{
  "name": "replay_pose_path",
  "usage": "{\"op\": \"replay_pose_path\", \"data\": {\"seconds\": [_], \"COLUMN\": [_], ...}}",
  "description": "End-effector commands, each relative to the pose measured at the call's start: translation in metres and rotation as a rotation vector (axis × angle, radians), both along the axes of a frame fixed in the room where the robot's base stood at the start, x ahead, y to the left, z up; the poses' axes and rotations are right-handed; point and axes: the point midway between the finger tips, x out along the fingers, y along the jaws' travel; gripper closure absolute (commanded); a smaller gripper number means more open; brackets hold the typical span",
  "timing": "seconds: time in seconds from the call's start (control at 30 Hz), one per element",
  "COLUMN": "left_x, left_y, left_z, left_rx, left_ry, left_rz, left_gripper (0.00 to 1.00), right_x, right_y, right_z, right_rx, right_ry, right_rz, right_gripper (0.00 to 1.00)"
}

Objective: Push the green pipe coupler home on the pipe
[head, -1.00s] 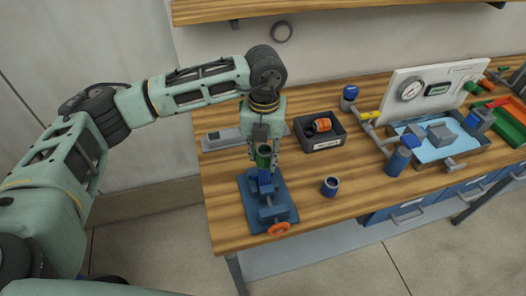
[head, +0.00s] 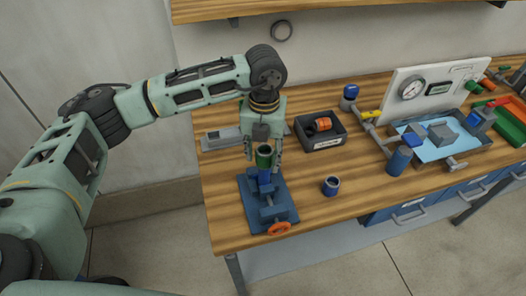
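The green pipe coupler (head: 264,156) stands upright on the top end of a short blue pipe (head: 265,176). The pipe is held upright in a blue vise (head: 271,208) with an orange handwheel, near the bench's left end. My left gripper (head: 263,155) points down over the coupler. Its fingers stand on either side of the coupler with gaps, so it looks open. How far the coupler sits down on the pipe is hard to tell at this size. My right gripper is not in view.
A black bin (head: 321,143) with an orange part stands behind, right of the vise. A small blue-and-grey cup-like fitting (head: 331,186) stands on the wooden bench. A gauge panel (head: 420,90) and a light blue tray (head: 433,152) with valves fill the right side. The bench front is clear.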

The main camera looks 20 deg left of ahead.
Motion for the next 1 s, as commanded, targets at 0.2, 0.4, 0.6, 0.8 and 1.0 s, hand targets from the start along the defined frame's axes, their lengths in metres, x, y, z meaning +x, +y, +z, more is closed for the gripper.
{"op": "replay_pose_path", "data": {"seconds": [0.2,0.4,0.6,0.8,1.0], "left_x": [0.0,0.0,0.0,0.0,0.0], "left_y": [0.0,0.0,0.0,0.0,0.0], "left_z": [0.0,0.005,0.016,0.026,0.036], "left_rx": [0.0,0.0,-0.001,-0.001,0.0], "left_ry": [0.0,0.0,-0.001,-0.001,0.0], "left_rz": [0.0,0.0,0.0,0.0,0.0], "left_gripper": [0.57,0.57,0.57,0.57,0.57], "right_x": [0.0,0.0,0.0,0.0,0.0], "right_y": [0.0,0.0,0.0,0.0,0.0], "right_z": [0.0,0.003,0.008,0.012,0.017], "right_rx": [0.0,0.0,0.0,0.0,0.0], "right_ry": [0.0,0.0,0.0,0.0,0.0], "right_rz": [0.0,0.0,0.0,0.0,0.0], "right_gripper": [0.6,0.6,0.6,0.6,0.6]}}
